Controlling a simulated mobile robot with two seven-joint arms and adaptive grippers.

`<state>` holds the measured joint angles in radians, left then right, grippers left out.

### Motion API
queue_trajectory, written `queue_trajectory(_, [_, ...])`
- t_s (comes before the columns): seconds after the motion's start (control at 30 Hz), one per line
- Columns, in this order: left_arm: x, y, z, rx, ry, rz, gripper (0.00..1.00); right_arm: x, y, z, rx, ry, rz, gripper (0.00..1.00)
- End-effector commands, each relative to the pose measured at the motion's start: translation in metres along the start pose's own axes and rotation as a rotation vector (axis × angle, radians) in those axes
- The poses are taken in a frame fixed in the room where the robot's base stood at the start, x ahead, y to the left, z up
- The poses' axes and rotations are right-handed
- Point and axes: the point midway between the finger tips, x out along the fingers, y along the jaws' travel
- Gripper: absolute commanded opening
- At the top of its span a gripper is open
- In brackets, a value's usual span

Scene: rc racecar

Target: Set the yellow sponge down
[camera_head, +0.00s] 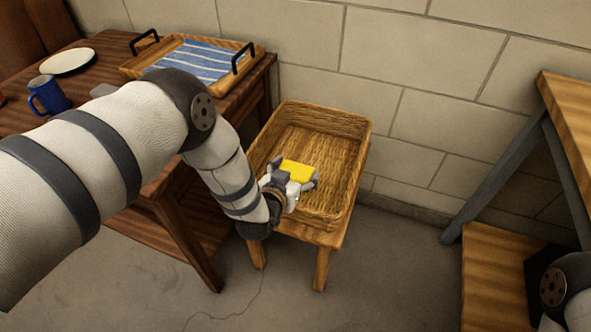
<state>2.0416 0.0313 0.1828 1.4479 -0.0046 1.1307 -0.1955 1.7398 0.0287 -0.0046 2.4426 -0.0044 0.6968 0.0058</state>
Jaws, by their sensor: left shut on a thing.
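The yellow sponge (298,171) is in the fingers of my left gripper (296,181), over the inside of the wicker basket (355,150). The gripper is shut on the sponge, and its fingers hide the sponge's near edge. I cannot tell whether the sponge touches the basket floor. The rest of the basket's visible inside is empty. My right gripper is out of view; only a part of my right arm shows at the lower right corner.
The basket stands on a small wooden stool (323,262). The dark wooden table (100,85) at left holds a wooden tray (130,70) with a striped blue cloth (196,60), a white plate (68,62) and a blue mug (48,96). A wooden shelf unit (492,270) stands at right.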

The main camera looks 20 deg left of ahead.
Motion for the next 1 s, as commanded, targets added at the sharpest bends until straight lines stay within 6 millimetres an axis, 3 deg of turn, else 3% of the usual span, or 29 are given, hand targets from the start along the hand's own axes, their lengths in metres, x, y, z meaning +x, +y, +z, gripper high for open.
queue_trajectory(0.07, [0.000, 0.000, 0.000, 0.000, 0.000, 0.000, 0.55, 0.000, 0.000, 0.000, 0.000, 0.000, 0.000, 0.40])
queue_trajectory(0.1, [0.000, 0.000, 0.000, 0.000, 0.000, 0.000, 0.83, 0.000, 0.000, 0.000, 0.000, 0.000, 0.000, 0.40])
queue_trajectory(0.17, [0.000, 0.000, 0.000, 0.000, 0.000, 0.000, 0.94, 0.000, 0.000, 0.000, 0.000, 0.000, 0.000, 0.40])
queue_trajectory(0.47, [0.000, 0.000, -0.001, 0.000, 0.001, 0.000, 0.94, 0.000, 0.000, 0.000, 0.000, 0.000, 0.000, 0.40])
queue_trajectory(0.63, [-0.007, 0.000, -0.019, 0.000, 0.005, 0.000, 0.94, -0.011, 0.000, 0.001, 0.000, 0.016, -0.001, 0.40])
queue_trajectory(1.0, [-0.104, 0.000, -0.014, 0.000, 0.000, 0.000, 0.94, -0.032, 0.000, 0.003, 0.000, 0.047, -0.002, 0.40])
